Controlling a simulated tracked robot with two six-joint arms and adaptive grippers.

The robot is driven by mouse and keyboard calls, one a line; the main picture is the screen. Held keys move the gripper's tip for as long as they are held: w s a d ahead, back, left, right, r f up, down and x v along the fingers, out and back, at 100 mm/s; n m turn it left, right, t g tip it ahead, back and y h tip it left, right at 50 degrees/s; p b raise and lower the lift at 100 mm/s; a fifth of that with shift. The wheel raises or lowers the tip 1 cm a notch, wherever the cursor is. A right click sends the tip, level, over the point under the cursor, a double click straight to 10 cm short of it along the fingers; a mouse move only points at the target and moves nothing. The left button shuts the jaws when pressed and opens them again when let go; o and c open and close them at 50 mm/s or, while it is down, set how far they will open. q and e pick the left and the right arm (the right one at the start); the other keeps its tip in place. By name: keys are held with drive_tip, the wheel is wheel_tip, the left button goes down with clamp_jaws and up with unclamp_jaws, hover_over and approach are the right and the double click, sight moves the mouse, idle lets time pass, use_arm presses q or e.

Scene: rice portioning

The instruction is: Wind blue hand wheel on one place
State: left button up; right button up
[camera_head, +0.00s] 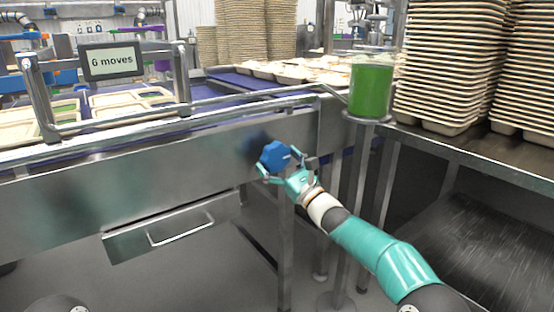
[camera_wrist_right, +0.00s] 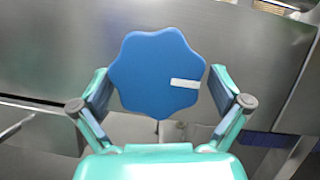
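The blue hand wheel (camera_head: 274,156) is a lobed knob on the steel side panel of the conveyor. It carries one white mark, which points to the right in the right wrist view, where the wheel (camera_wrist_right: 155,75) fills the middle. My right gripper (camera_head: 279,166) is at the wheel, with one finger on each side. Whether the right finger touches the rim is hard to tell. My left gripper is not in view.
A green container (camera_head: 370,88) stands on a post to the right. Tall tray stacks (camera_head: 450,65) stand on the right table. A drawer handle (camera_head: 181,230) sticks out below the panel.

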drive_tip(key=shift+s+r, duration=0.15)
drive_tip(key=shift+r, duration=0.05)
drive_tip(key=shift+s+d+f, duration=0.2)
drive_tip(key=shift+s+d, duration=0.15)
drive_tip(key=v, duration=1.1)
drive_tip(key=shift+f, duration=0.2)
drive_tip(key=shift+w, duration=0.15)
